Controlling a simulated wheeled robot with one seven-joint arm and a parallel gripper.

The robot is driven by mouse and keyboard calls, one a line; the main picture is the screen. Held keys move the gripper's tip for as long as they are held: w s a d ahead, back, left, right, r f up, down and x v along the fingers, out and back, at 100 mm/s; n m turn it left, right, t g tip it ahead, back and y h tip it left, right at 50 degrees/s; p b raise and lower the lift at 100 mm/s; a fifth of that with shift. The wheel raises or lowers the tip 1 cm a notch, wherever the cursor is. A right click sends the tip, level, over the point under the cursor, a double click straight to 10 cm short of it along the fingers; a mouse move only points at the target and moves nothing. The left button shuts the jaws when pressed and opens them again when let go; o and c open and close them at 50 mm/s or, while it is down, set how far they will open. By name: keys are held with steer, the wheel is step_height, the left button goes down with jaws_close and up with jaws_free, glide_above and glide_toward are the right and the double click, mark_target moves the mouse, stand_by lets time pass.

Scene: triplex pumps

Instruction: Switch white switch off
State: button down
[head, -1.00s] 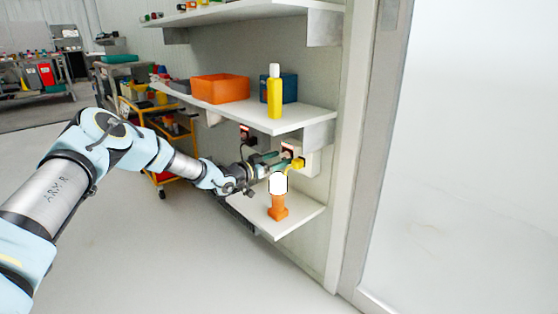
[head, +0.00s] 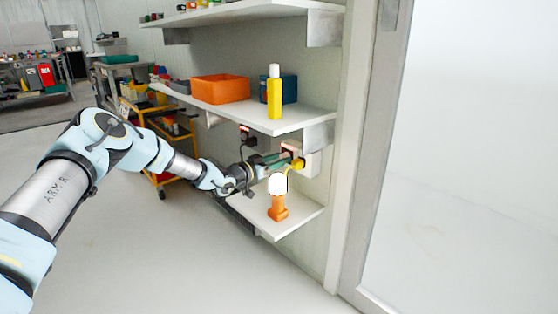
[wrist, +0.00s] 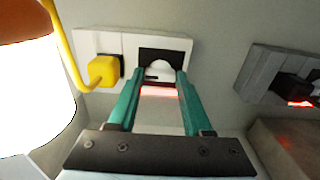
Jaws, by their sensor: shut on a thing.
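The white switch unit (head: 313,163) is a white wall box under the middle shelf, with a yellow plug (head: 298,163) in it. In the wrist view the white box (wrist: 90,42) has a dark recess with the white switch rocker (wrist: 158,76) in it and a red glow (wrist: 160,92) below. My gripper (wrist: 161,78) has its two teal fingers at the recess, one on each side of the switch, shut on it. In the head view my gripper (head: 288,158) reaches the box from the left. The fingers partly hide the switch, so its exact contact is hard to see.
A lit lamp with an orange base (head: 278,206) stands on the lower shelf (head: 310,211), close to my gripper. A grey socket box (wrist: 258,75) with a black plug is at the right in the wrist view. The middle shelf (head: 230,113) is just above my gripper.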

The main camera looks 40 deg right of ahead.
steer(key=shift+n, duration=8.9)
steer(key=shift+f, duration=0.1)
steer(key=shift+c, duration=1.6)
jaws_free()
steer(key=a+p, duration=0.2)
steer(key=a, duration=0.8)
steer(key=shift+w+a, duration=0.3)
steer(key=shift+a, duration=0.1)
